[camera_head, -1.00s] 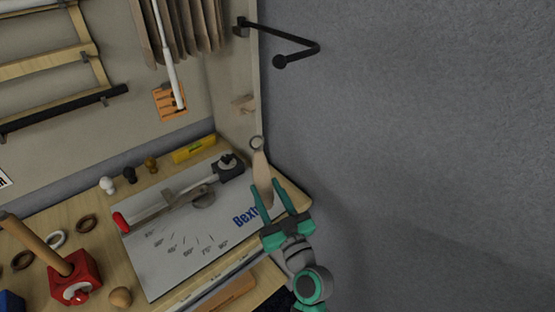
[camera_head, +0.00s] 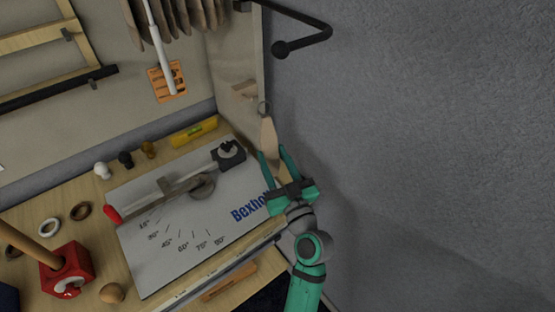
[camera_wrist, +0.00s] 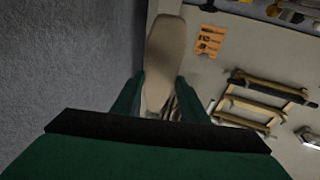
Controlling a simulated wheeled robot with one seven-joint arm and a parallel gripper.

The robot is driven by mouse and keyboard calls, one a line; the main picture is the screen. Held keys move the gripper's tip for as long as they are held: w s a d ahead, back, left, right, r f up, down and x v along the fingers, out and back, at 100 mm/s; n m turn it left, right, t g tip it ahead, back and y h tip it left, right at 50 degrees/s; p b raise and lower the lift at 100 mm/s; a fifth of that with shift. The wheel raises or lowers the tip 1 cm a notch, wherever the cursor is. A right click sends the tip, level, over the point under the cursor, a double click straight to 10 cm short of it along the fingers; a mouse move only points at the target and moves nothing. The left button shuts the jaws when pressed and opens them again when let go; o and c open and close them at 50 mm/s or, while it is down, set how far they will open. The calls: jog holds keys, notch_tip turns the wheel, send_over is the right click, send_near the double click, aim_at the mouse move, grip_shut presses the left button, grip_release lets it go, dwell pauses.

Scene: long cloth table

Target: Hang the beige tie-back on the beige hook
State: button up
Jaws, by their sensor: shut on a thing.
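My gripper (camera_head: 273,152) is shut on the beige tie-back (camera_head: 268,133), a flat tapered strap pointing up, with a grey ring (camera_head: 264,107) at its top end. The wrist view shows the strap (camera_wrist: 166,45) between my green fingers; the ring does not show clearly there. The beige hook (camera_head: 244,90) looks like a small pale wooden peg on the beige side panel. In the head view the ring is below and slightly right of the hook, and looks apart from it. Their depth gap is hard to tell.
A black bent bar (camera_head: 301,40) juts from the panel edge above. The Bexhol-marked cutting board (camera_head: 190,240) lies on the table left of my arm. A yellow level (camera_head: 194,131) and small knobs stand behind it. The grey wall (camera_head: 430,140) side is clear.

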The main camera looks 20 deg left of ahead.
jog(key=w+a+f, duration=0.2)
jog(key=w+a, duration=0.3)
jog(key=a, duration=0.1)
jog(key=shift+a+f, duration=0.15)
jog(key=shift+a, duration=0.1)
dwell(1.1)
dwell(0.5)
jog(key=o, duration=1.1)
jog(key=v, duration=1.1)
